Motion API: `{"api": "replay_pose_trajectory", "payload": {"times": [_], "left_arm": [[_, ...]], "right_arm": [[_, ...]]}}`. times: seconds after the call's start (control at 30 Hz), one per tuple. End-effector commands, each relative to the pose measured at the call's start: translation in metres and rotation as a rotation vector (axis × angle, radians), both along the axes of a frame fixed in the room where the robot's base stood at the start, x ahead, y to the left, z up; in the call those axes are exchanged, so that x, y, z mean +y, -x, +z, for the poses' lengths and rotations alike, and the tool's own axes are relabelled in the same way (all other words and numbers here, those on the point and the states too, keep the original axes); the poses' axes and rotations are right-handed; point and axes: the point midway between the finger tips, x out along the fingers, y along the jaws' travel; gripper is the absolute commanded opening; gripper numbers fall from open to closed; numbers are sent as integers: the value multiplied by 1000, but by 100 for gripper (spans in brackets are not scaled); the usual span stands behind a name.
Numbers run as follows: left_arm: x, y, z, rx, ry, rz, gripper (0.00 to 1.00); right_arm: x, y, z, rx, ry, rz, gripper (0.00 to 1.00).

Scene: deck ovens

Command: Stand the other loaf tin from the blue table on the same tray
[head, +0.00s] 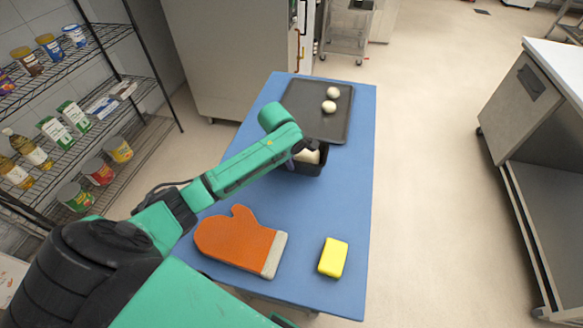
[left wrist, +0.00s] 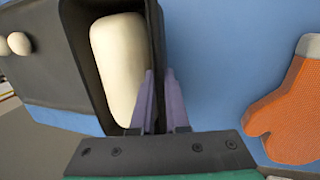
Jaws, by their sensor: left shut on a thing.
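A dark loaf tin (head: 313,167) with pale dough in it is on or just above the blue table (head: 345,200), close to the near edge of a dark baking tray (head: 304,118). My left gripper (head: 306,146) is at the tin; in the left wrist view its purple fingers (left wrist: 162,105) are shut on the tin's wall, and the pale dough (left wrist: 120,65) shows inside the tin. Two pale dough balls (head: 331,100) lie on the tray, and no tin shows on it. Whether the tin's bottom touches the table is hidden. My right gripper is not in view.
An orange oven mitt (head: 238,242) and a yellow sponge (head: 333,257) lie on the near part of the table. A wire shelf with jars and bottles (head: 75,115) stands at the left. A steel counter (head: 540,140) stands at the right, with clear floor between.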

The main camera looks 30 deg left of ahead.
Motion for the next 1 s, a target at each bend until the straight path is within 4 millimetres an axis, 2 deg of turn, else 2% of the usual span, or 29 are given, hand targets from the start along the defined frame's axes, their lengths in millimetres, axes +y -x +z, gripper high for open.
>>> {"api": "replay_pose_trajectory", "payload": {"times": [0.1, 0.27, 0.53, 0.6, 0.63, 1.0], "left_arm": [[0, 0, -17, -1, 0, 0, 0], [0, 0, -43, -3, -1, -1, 0], [0, -1, -46, -5, 0, -1, 0], [0, 0, -48, -2, -1, -1, 32], [0, 0, -48, -1, -1, -1, 42], [0, 0, -45, -1, -1, -1, 42]], "right_arm": [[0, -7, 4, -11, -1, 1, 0], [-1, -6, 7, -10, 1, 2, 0], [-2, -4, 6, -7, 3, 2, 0], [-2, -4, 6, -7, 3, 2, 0], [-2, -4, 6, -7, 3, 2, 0], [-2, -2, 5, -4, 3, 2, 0]]}}
